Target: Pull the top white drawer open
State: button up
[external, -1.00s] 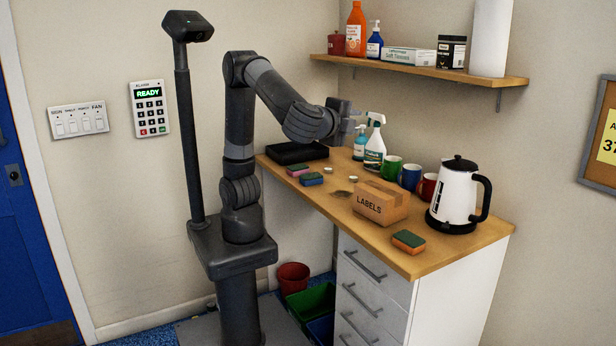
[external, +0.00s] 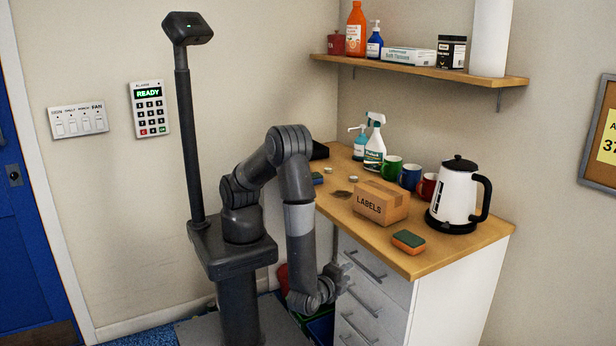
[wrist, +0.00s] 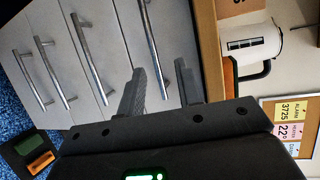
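The top white drawer (external: 392,284) sits directly under the wooden counter and looks closed. Its metal bar handle (external: 368,267) also shows in the wrist view (wrist: 152,45), as the bar nearest the counter. My gripper (external: 343,275) is low in front of the drawers, at the left end of the top handle. In the wrist view my gripper (wrist: 160,72) is open, with one finger on each side of the handle's line. The lower end of the handle lies between the fingers in that picture. I cannot tell whether they touch it.
Lower drawers with similar bar handles (wrist: 85,50) are below. The wooden counter (external: 440,250) holds a labels carton (external: 380,203), a kettle (external: 458,195), mugs, bottles and a sponge (external: 408,241). Bins stand on the floor beside the drawers, partly hidden by my arm.

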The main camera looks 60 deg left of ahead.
aim_at(362, 267)
jog(key=x, duration=0.3)
jog(key=f+x, duration=0.1)
jog(key=x, duration=0.7)
jog(key=shift+s+f, duration=0.1)
jog(key=shift+f, duration=0.2)
jog(key=shift+c, duration=0.3)
grip_shut()
